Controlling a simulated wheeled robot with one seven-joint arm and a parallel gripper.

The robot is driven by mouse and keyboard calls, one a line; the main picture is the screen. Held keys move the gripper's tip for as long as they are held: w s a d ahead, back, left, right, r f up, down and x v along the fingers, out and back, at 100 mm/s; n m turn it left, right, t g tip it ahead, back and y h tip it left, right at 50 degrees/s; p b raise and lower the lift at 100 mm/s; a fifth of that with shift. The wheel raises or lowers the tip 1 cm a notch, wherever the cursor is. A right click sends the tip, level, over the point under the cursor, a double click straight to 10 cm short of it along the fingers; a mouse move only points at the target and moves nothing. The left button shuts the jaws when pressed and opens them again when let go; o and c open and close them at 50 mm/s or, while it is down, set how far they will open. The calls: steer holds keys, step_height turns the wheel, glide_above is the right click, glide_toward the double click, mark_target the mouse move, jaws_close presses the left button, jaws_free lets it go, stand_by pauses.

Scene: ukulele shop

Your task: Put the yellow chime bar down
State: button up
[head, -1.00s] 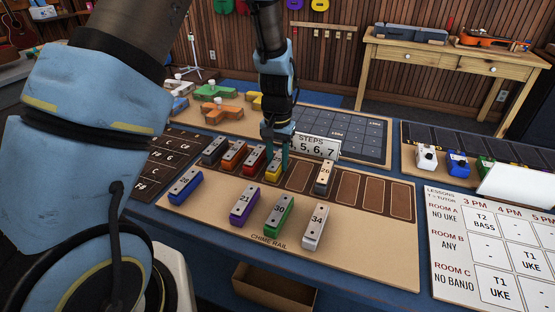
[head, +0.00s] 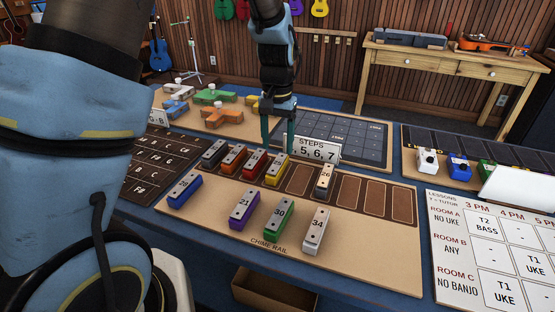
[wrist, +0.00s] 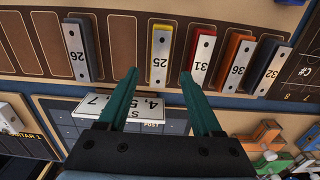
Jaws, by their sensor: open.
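The yellow chime bar (head: 277,169), marked 25, lies in a slot of the chime rail (head: 350,258), just right of the red bar (head: 254,163). In the wrist view the yellow bar (wrist: 160,56) lies flat, beyond and between the fingertips, apart from them. My gripper (head: 278,148) is open and empty above the back edge of the rail, near the yellow bar. Its teal fingers (wrist: 163,72) show spread in the wrist view.
Grey and orange bars (head: 234,159) sit left of the red bar; a bar marked 26 (head: 325,180) sits right past an empty slot. Blue, purple, green (head: 278,220) and white bars stand in front. The steps sign (head: 312,150) stands close behind the rail.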

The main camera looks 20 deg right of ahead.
mark_target(277, 163)
step_height(277, 163, up, 5)
steer(key=s+a+n, duration=0.2)
steer(key=a+n, duration=0.1)
steer(key=a, duration=1.2)
steer(key=s+a+n+t, duration=0.1)
steer(key=a+n, duration=0.3)
steer(key=a, duration=1.1)
steer(key=shift+s+f+t, duration=0.15)
steer(key=shift+s+t, duration=0.15)
steer(key=shift+s, duration=0.25)
